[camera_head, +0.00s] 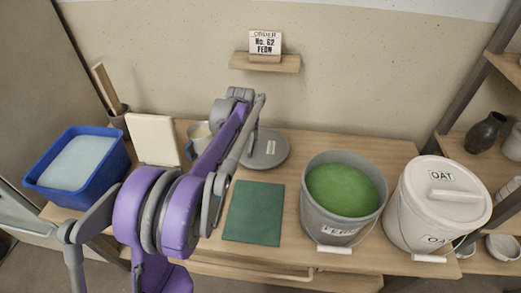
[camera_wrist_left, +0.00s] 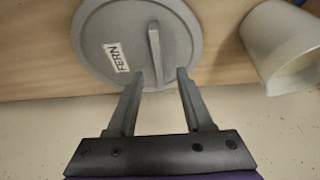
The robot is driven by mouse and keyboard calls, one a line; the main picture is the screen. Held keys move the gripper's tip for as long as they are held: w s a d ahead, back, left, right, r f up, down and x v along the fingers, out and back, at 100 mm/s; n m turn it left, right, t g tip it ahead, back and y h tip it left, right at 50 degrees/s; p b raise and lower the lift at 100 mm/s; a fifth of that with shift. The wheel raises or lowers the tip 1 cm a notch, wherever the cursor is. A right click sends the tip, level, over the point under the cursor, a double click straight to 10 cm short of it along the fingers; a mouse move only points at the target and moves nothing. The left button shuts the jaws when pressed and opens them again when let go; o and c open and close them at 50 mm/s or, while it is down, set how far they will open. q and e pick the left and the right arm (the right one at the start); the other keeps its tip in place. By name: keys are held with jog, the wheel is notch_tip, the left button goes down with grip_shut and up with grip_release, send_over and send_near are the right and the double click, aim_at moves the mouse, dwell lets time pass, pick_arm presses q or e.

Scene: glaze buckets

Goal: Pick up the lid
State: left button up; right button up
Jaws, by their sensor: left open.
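The lid (camera_head: 268,149) is a round grey disc with a white label, lying flat on the table near the wall in the head view. In the left wrist view the lid (camera_wrist_left: 95,45) shows its FERN label and a raised bar handle (camera_wrist_left: 155,50). My left gripper (camera_wrist_left: 161,76) is open and empty, its fingertips on either side of the handle's near end in that view. I cannot tell how far above the lid they are. In the head view my purple and grey left arm hides part of the lid. My right gripper is not in view.
An open grey FERN bucket (camera_head: 313,212) of green glaze stands right of the lid, beside a lidded white OAT bucket (camera_head: 420,215). A green mat (camera_head: 254,212) lies in front. A mug (camera_head: 198,134) and blue tub (camera_head: 118,160) stand left. An order card (camera_head: 265,43) sits on a wall shelf.

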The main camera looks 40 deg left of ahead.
aim_at(252, 141)
pick_arm(q)
jog(key=b+x, duration=0.1)
jog(key=x, duration=0.5)
jog(key=shift+w+f+b, duration=0.1)
jog(key=shift+w+b, duration=0.25)
jog(key=shift+w, duration=0.15)
grip_shut()
